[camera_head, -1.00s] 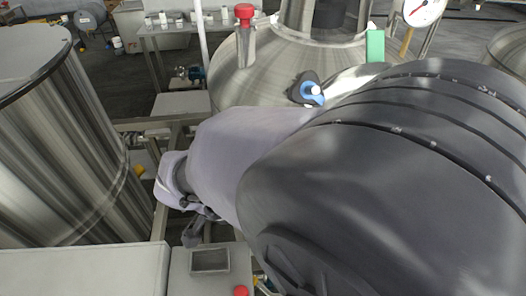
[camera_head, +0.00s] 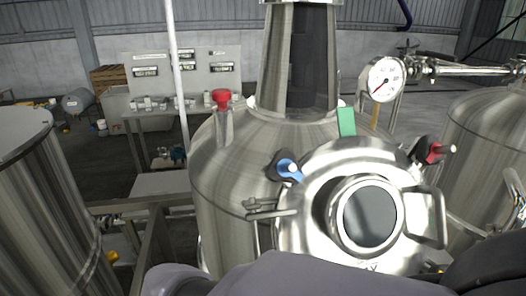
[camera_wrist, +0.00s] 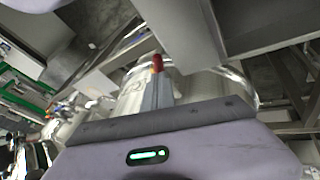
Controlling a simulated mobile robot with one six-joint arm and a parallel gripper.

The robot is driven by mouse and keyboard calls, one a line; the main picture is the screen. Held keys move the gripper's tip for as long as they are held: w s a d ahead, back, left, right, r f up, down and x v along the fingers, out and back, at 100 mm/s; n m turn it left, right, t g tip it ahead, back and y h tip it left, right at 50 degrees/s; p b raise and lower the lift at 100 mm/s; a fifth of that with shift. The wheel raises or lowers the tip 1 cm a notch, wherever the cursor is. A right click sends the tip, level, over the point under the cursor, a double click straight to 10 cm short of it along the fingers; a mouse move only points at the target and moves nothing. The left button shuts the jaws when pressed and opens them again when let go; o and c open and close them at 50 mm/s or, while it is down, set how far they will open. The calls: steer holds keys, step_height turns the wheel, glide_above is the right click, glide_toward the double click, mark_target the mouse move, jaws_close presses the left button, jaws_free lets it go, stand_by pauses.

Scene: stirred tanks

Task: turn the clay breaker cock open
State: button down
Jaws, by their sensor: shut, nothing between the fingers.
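My gripper (camera_wrist: 158,92) shows in the wrist view as narrow grey fingers, closed together, above the dark bar of the hand. A small orange-red piece (camera_wrist: 157,62) shows right at the fingertips. It may be a cock's handle, but I cannot tell whether the fingers touch it. Behind it is a shiny steel vessel (camera_wrist: 128,97). In the head view a steel tank (camera_head: 225,165) stands in the middle, with a round glass port (camera_head: 371,216) in front and a partly hidden label ending in "AY". The gripper is hidden in the head view. No cock is clearly identifiable.
The tank top carries a blue-handled clamp (camera_head: 287,168), a red-handled clamp (camera_head: 434,152), a red knob (camera_head: 221,97) and a gauge (camera_head: 386,79). Another steel tank (camera_head: 40,200) stands left. Grey steel beams (camera_wrist: 185,35) run close around the gripper in the wrist view.

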steer(key=shift+s+d+b, duration=0.25)
steer(key=shift+d+b, duration=0.35)
stand_by(2.0)
steer(key=shift+w+a, duration=0.1)
steer(key=shift+w, duration=0.05)
stand_by(0.5)
